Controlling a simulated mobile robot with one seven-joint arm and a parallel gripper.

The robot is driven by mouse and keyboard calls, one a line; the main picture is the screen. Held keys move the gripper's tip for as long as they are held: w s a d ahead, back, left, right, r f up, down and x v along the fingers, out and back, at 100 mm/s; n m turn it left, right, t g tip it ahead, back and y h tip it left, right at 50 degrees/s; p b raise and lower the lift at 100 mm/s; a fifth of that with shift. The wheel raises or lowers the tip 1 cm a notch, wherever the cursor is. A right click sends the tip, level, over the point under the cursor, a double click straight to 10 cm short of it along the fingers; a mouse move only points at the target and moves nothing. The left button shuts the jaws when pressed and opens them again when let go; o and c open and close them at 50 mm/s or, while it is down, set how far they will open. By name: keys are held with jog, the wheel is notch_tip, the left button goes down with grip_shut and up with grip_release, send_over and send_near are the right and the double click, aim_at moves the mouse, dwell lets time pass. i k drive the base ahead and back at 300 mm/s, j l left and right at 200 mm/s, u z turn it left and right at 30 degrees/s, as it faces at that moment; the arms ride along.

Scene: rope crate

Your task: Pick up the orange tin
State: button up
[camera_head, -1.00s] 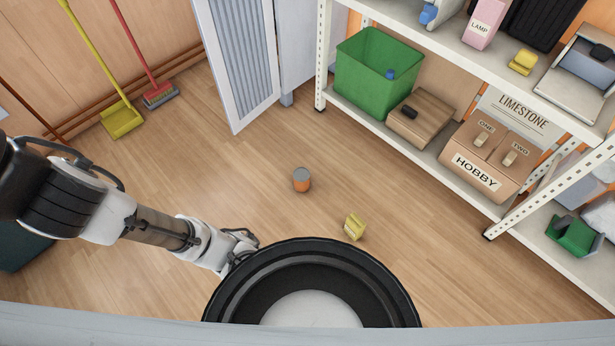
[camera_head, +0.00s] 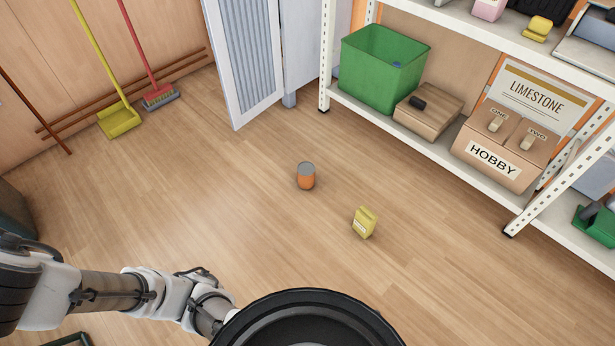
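The orange tin (camera_head: 306,177) stands upright on the wooden floor near the middle of the picture, with a grey top. Nothing touches it. My arm comes in from the lower left, and its end passes behind my black round body part at the bottom. My gripper is hidden there, so its fingers do not show. The arm's visible end is below and left of the tin, well apart from it.
A yellow box (camera_head: 364,222) stands on the floor right of the tin. A white shelf unit (camera_head: 459,165) at the right holds a green bin (camera_head: 378,75) and a HOBBY box (camera_head: 490,160). A broom (camera_head: 160,97) and yellow dustpan (camera_head: 119,121) stand at the wall. Floor around the tin is clear.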

aim_at(306, 170)
jog(key=i+l+u, duration=0.85)
jog(key=k+j, duration=0.05)
